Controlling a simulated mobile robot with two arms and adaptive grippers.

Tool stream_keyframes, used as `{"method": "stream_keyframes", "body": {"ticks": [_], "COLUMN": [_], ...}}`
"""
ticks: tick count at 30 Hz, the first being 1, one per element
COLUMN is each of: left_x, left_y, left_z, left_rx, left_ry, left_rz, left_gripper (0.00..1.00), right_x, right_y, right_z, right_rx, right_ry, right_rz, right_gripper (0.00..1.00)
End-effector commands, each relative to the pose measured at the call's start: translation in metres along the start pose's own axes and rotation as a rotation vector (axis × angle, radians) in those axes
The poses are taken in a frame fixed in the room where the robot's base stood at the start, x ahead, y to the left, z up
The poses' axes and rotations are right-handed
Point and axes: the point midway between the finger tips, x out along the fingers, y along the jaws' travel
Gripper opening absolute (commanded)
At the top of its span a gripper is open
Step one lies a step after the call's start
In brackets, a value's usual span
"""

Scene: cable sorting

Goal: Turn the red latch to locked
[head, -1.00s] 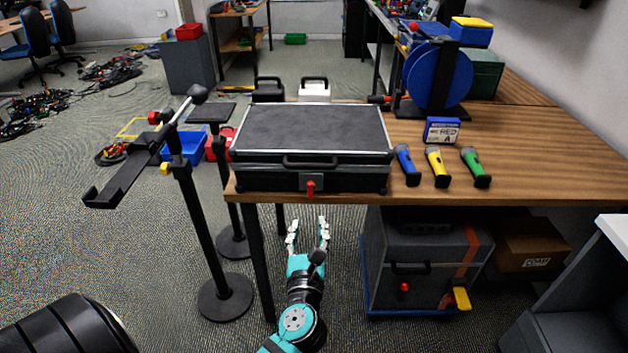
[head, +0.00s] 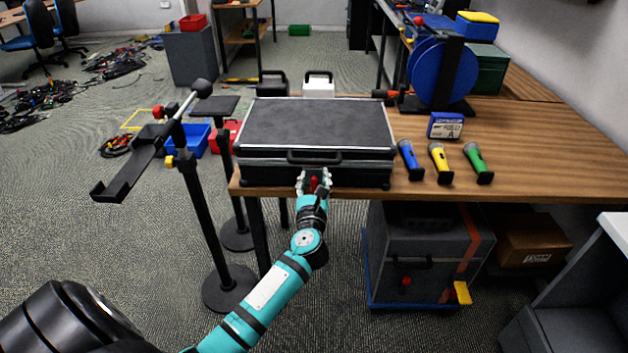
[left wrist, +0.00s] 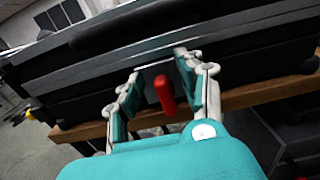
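The red latch (head: 314,182) is on the front face of the black case (head: 318,125), which lies closed on the wooden table near its front edge. My left gripper (head: 314,178) is at the case front, with its fingers on either side of the latch. In the left wrist view the red latch (left wrist: 165,95) stands between the two open fingers (left wrist: 160,92). Gaps show on both sides, wider on the left, and the right finger is close to it. My right gripper is not in view.
A black stand with a tray arm (head: 135,170) is left of the table. A grey case (head: 415,260) with a red knob sits below the table.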

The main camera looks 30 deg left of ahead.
Motion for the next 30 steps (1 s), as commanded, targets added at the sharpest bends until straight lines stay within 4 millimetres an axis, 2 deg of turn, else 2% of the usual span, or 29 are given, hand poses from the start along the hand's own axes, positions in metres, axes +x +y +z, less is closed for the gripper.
{"method": "stream_keyframes", "body": {"ticks": [4, 13, 23, 30], "left_x": [0.000, -0.001, -0.001, -0.001], "left_y": [0.000, 0.000, -0.001, -0.004], "left_z": [0.000, 0.000, 0.000, 0.002], "left_rx": [0.000, 0.000, 0.014, 0.113], "left_ry": [0.000, 0.000, 0.002, 0.003], "left_rz": [0.000, 0.000, 0.000, -0.001], "left_gripper": [0.38, 0.00, 0.00, 0.00], "right_x": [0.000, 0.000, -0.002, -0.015], "right_y": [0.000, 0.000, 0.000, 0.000], "right_z": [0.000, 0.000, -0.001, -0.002], "right_rx": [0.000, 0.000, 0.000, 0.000], "right_ry": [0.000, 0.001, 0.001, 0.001], "right_rz": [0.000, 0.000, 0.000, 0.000], "right_gripper": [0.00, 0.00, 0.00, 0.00]}}
